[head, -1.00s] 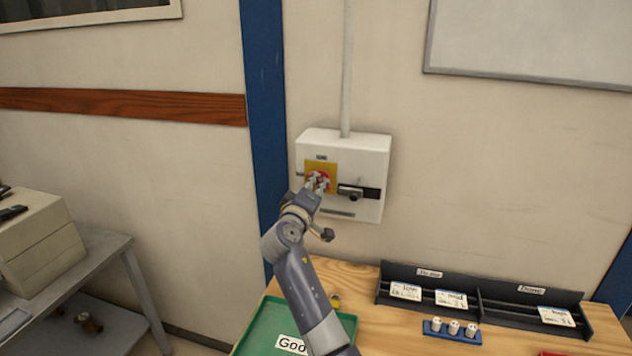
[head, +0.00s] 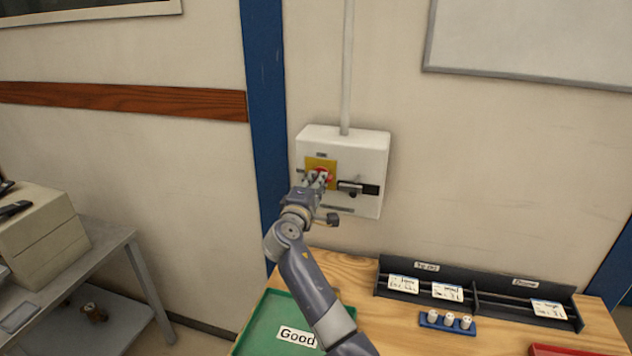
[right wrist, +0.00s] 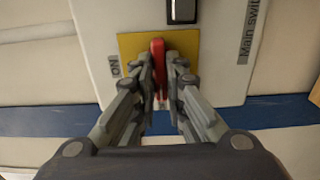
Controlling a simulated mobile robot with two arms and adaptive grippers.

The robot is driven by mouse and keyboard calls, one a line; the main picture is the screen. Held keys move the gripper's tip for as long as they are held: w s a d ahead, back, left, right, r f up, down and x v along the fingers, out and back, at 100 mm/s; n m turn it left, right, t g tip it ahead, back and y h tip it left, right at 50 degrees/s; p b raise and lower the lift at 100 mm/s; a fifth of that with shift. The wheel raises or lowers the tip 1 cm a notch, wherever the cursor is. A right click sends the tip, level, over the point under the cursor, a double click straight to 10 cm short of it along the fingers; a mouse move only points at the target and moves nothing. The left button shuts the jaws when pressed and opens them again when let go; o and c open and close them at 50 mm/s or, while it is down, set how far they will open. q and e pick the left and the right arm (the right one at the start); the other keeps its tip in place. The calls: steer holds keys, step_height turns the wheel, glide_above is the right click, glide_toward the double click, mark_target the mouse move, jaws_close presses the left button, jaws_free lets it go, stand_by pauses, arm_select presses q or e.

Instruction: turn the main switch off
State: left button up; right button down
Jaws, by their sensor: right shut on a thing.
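The main switch is a red handle (right wrist: 157,60) on a yellow plate (head: 312,165), on the front of a white wall box (head: 368,158). My right gripper (head: 317,180) is at the handle, its arm reaching up from below. In the right wrist view my right gripper (right wrist: 160,85) has its two fingers on either side of the red handle, shut on it. The handle lies in line with the fingers in that view. The word by the plate's left edge there is small, and "Main swi" shows at the right. My left gripper is out of view.
A black latch (head: 350,187) sits on the box, right of the switch. Below is a wooden bench (head: 350,272) with a green "Good" tray (head: 262,325), a black card rack (head: 470,287) and a blue holder (head: 430,324) with white pieces. A grey conduit (head: 347,70) runs up from the box.

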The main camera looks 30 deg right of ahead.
steer(key=shift+d+r, duration=0.1)
steer(key=shift+r, duration=0.15)
steer(key=c, duration=1.6)
jaws_free()
steer(key=shift+c, duration=0.2)
steer(key=shift+w+d+f, duration=0.1)
steer(key=shift+f, duration=0.1)
steer(key=v, duration=1.2)
